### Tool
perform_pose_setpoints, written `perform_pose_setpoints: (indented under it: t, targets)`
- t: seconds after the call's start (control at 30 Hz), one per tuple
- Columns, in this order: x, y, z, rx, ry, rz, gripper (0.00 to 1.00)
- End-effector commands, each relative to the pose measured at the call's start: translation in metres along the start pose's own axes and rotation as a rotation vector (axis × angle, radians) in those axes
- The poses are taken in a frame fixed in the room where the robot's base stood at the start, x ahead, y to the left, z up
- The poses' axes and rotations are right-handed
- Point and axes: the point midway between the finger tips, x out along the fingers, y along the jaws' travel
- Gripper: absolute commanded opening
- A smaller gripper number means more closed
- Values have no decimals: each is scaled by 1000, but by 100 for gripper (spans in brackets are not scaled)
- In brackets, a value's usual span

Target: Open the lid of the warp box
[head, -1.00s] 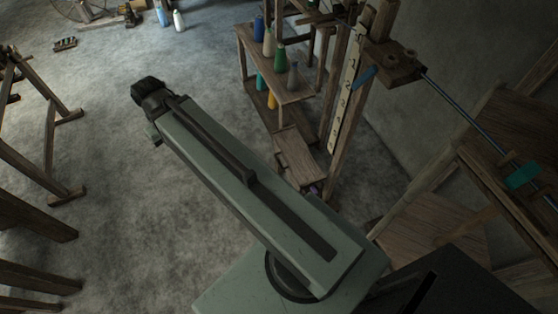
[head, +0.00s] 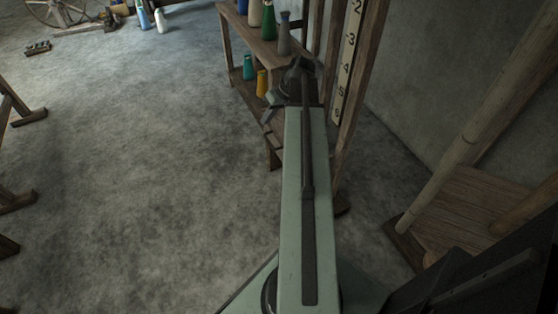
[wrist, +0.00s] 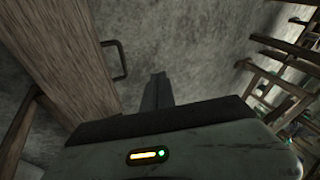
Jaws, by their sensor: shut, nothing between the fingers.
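The warp box is probably the wooden box by the shelf foot; only a small wooden edge (head: 272,148) shows in the head view, and my arm hides the rest. In the wrist view a wooden panel (wrist: 62,75) fills the left side, with a dark bar handle (wrist: 124,61) at its right edge. I cannot tell for sure that this panel is the lid. My gripper (wrist: 158,78) is shut and empty, to the right of the handle and apart from it in the picture. In the head view my gripper end is in front of the shelf; its fingers are unclear.
A wooden shelf (head: 262,48) with several coloured cones stands just beyond my arm. An upright post with a numbered scale (head: 348,62) is close on the right. A slanted pole (head: 455,160) and a wooden panel stand farther right.

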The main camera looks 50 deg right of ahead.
Motion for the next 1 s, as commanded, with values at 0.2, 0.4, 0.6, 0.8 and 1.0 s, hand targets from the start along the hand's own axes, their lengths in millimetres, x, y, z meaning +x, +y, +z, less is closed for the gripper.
perform_pose_setpoints:
  t: [0.2, 0.4, 0.6, 0.8, 1.0]
  targets:
    - [23, 99, 38, 22, 109, -13, 0]
    - [16, 110, 43, 22, 131, -14, 0]
    - [26, 110, 42, 21, 130, -14, 0]
    - [60, 112, 40, 21, 128, -14, 0]
    - [100, 112, 35, 22, 129, -14, 0]
